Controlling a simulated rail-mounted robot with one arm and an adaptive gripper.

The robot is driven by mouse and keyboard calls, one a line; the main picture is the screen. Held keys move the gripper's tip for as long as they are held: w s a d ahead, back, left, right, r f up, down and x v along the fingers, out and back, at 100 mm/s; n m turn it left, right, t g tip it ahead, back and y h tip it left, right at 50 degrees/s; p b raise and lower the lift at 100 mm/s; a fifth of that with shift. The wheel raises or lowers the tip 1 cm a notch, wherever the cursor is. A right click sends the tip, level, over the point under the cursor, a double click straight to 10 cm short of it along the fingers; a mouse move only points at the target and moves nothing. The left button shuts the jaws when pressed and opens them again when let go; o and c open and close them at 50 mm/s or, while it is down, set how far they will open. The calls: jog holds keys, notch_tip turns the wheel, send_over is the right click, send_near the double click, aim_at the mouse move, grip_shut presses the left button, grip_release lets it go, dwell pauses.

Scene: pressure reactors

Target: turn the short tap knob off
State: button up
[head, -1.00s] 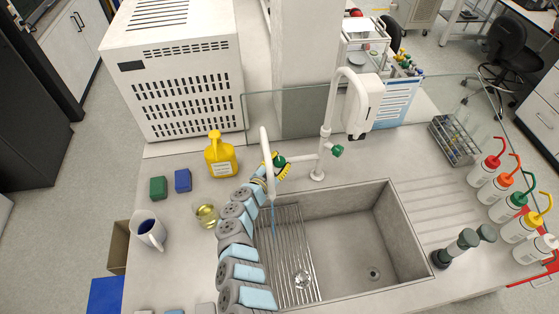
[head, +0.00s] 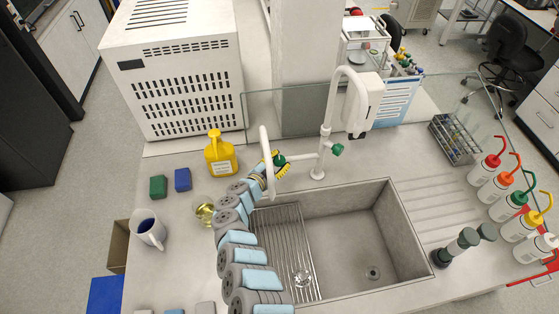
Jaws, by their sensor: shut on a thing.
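The short tap (head: 265,150) is a white spout that curves over the left part of the sink. Its green knob (head: 280,160) sits just right of the spout. My gripper (head: 279,166), with yellow-and-black fingers, is shut on this knob, and the fingers partly cover it. No water stream shows below the spout. My arm comes in from the bottom and passes left of the sink.
A tall white tap (head: 328,120) with its own green knob (head: 337,150) stands to the right. A beaker with yellow liquid (head: 205,212) touches or nearly touches my arm and looks tilted. The sink (head: 350,225) holds a wire rack.

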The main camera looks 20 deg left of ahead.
jog(key=o, duration=1.2)
jog(key=shift+s, duration=0.15)
